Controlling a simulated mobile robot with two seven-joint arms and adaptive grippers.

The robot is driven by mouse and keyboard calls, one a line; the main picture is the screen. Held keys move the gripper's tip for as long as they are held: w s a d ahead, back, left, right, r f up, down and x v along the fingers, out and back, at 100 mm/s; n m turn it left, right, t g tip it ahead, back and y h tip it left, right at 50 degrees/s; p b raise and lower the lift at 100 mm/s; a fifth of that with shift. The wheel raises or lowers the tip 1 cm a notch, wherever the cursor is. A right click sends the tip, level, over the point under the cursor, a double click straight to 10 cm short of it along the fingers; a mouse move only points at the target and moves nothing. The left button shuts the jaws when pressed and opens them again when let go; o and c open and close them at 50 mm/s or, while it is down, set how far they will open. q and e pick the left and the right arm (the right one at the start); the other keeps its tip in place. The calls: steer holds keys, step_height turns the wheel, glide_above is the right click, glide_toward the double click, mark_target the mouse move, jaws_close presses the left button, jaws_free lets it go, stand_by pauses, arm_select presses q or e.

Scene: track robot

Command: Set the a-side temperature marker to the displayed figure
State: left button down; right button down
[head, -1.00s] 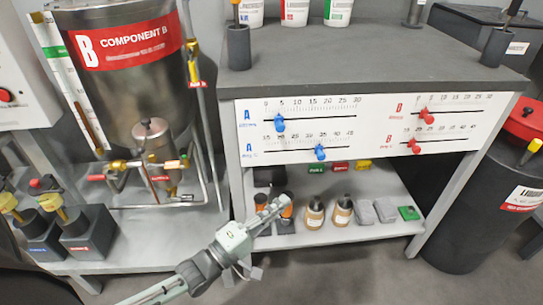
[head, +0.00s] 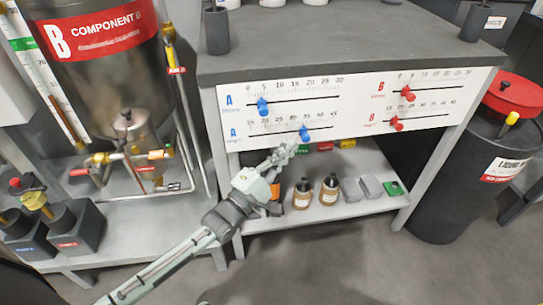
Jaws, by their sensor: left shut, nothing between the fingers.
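The white slider board (head: 360,104) hangs on the front of the grey bench. On its A side are two blue markers. The upper blue marker (head: 263,106) sits near 5 on its scale. The lower blue marker (head: 304,134) sits near 35 on a scale from 15 to 45. The small labels beside the A letters are too blurred to read. My left gripper (head: 290,148) is shut and empty, just below and left of the lower blue marker, apparently apart from it in the picture. My right gripper is out of view. No displayed A figure can be made out.
Two red markers (head: 396,124) sit on the B side. Below, the shelf (head: 350,211) holds brown bottles (head: 302,194), grey blocks and a green block. A steel Component B tank (head: 95,60) stands left, a dark drum (head: 455,185) right. Floor in front is clear.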

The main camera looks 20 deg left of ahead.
arm_select(q)
steer(key=shift+w+d+r, duration=0.15)
steer(key=shift+w+d, duration=0.05)
steer(key=shift+d, duration=0.2)
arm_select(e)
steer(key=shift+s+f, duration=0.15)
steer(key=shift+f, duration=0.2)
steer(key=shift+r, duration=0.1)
arm_select(q)
steer(key=shift+w+d+r, duration=0.15)
steer(key=shift+w+d, duration=0.2)
steer(key=shift+d, duration=0.25)
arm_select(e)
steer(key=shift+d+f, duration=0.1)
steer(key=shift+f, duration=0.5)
